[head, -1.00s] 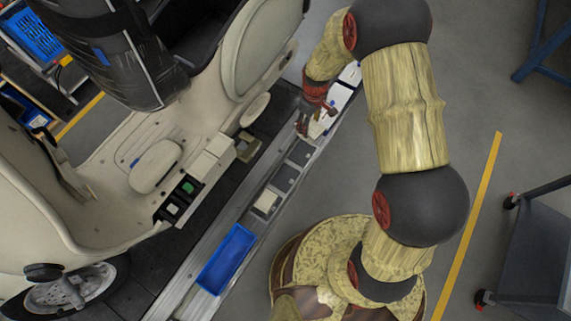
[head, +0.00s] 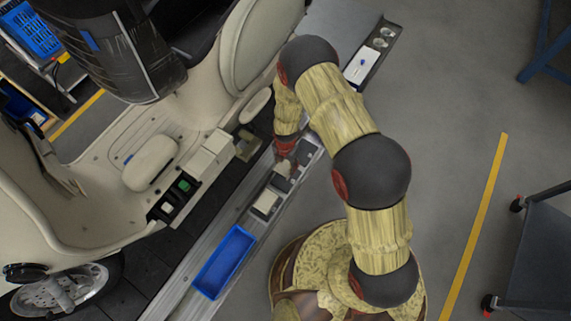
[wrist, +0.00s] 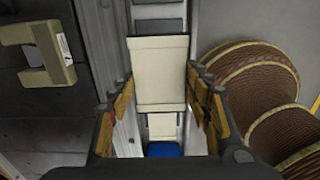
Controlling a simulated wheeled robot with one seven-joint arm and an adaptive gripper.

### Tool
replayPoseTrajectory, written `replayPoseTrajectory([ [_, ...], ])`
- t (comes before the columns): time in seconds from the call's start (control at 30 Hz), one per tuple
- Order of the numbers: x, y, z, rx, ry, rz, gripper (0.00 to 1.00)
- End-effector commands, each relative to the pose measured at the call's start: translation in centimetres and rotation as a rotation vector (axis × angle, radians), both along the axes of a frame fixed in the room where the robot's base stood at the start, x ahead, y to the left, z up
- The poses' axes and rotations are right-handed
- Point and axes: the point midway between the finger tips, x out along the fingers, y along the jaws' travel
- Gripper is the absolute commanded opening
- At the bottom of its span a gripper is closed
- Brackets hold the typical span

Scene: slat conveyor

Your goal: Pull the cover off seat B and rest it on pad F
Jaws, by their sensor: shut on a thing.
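My gripper (head: 284,158) is shut on a cream block-shaped cover (wrist: 160,78), which fills the space between the fingers in the wrist view. In the head view the held cover (head: 282,168) is partly hidden by the gripper, over a strip of dark square pads (head: 281,184). I cannot tell whether it touches a pad. A second cream block (head: 266,203) sits on the strip just below the gripper, and shows beyond the held cover in the wrist view (wrist: 162,126). No letters are readable, so I cannot tell seat B or pad F.
A blue tray (head: 224,262) lies at the strip's lower end. A white box (head: 362,62) sits on a grey plate at the upper end. The cream vehicle body (head: 110,200) stands left of the strip, with an olive U-shaped part (head: 247,145) close by.

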Motion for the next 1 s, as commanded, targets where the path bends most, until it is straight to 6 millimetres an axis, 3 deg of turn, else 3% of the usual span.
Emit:
replayPoseTrajectory([
  [0.7,0.0,0.0,-5.3,0.001,-0.001,-0.003,0.19],
  [1.0,0.0,0.0,-5.8,0.001,-0.001,-0.003,0.19],
])
